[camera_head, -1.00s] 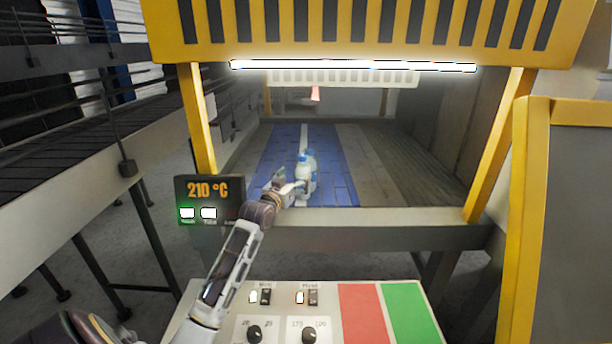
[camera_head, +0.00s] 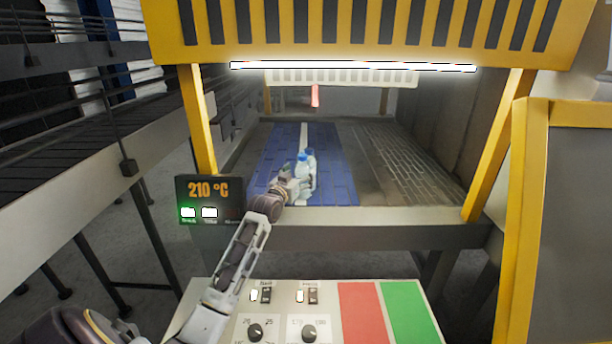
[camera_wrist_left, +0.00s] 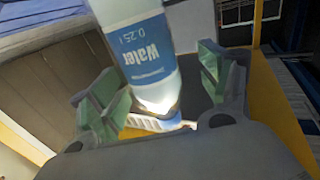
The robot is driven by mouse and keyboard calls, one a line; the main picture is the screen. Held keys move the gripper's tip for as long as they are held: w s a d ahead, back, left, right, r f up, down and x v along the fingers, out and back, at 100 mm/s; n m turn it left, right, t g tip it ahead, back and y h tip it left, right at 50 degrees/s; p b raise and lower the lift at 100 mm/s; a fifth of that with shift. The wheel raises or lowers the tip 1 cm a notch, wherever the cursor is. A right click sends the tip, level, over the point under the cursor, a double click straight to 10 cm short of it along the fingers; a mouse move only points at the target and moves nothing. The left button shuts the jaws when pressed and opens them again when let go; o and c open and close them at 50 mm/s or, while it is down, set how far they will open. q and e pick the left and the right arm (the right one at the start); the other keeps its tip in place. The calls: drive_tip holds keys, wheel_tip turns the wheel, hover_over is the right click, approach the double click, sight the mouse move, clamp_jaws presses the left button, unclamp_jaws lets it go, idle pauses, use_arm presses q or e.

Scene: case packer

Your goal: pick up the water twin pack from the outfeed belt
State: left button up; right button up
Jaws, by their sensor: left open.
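The water twin pack (camera_head: 307,174) is a pair of small clear bottles with blue caps, upright near the front end of the blue outfeed belt (camera_head: 335,180). In the left wrist view a bottle with a blue "Water 0.25 l" label (camera_wrist_left: 150,55) stands between the fingers. My left gripper (camera_head: 292,176) reaches the pack from its left front side. Its green-padded fingers (camera_wrist_left: 160,90) are spread open on either side of the bottle. Whether they touch it, I cannot tell. The second bottle is largely hidden in the wrist view. My right gripper is not in view.
A yellow guard frame (camera_head: 495,145) and a bright lamp bar (camera_head: 350,66) surround the opening. A grey front beam (camera_head: 370,215) edges the belt. A temperature display (camera_head: 209,198) is at left, and a control panel (camera_head: 405,310) is below. The belt behind the bottles looks clear.

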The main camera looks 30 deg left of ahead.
use_arm(q)
drive_tip(key=shift+w+d+r+p, duration=0.1)
drive_tip(key=shift+w+p, duration=0.15)
drive_tip(key=shift+w, duration=0.35)
drive_tip(key=shift+w+d+r+p, duration=0.1)
drive_tip(key=shift+w+p, duration=0.15)
drive_tip(key=shift+w, duration=0.3)
drive_tip(key=shift+w+a+f, duration=0.1)
drive_tip(key=shift+w+a, duration=0.05)
drive_tip(key=shift+w, duration=0.95)
drive_tip(key=shift+c, duration=0.3)
drive_tip(key=c, duration=1.4)
drive_tip(key=shift+c, duration=0.5)
